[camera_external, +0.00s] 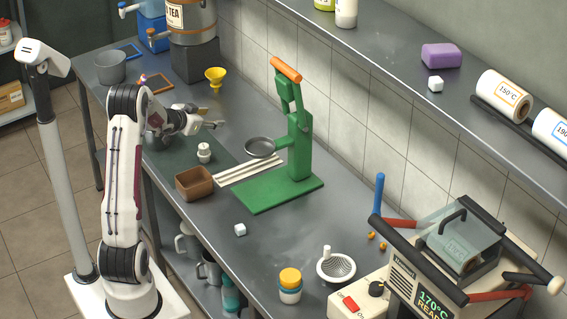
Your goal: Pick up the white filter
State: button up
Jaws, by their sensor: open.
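A white round strainer (346,266) with a dark perforated inside and a short upright white handle sits on the grey counter at the lower middle; it looks like the white filter. My gripper (216,124) is open and empty at the far left part of the counter, well away from the strainer. It is above the counter, just below the yellow funnel (215,75) in the picture. Its fingers are small and partly hard to make out.
The green press (299,150) with an orange handle stands between my gripper and the strainer. A brown box (195,183), white strips (249,170) and a yellow-lidded jar (289,284) are on the counter. The heated machine (405,285) stands right of the strainer.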

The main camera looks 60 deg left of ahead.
jog(key=s+a+f+h, duration=0.1)
jog(key=s+a+f, duration=0.1)
jog(key=a+f, duration=0.4)
jog(key=t+h, duration=0.1)
jog(key=t, duration=0.1)
send_near(204, 146)
jog(key=shift+w+a+f, duration=0.2)
jog(key=shift+w+a, duration=0.2)
jog(key=shift+w, duration=0.2)
jog(key=shift+w+a+f, duration=0.15)
jog(key=shift+w+a, duration=0.2)
jog(key=shift+w, duration=0.25)
jog(key=shift+s+f+h, duration=0.2)
jog(key=shift+f+h, duration=0.1)
jog(key=shift+x, duration=1.3)
jog(key=shift+w+f, duration=0.1)
jog(key=shift+x, duration=2.45)
jog(key=shift+d, duration=0.2)
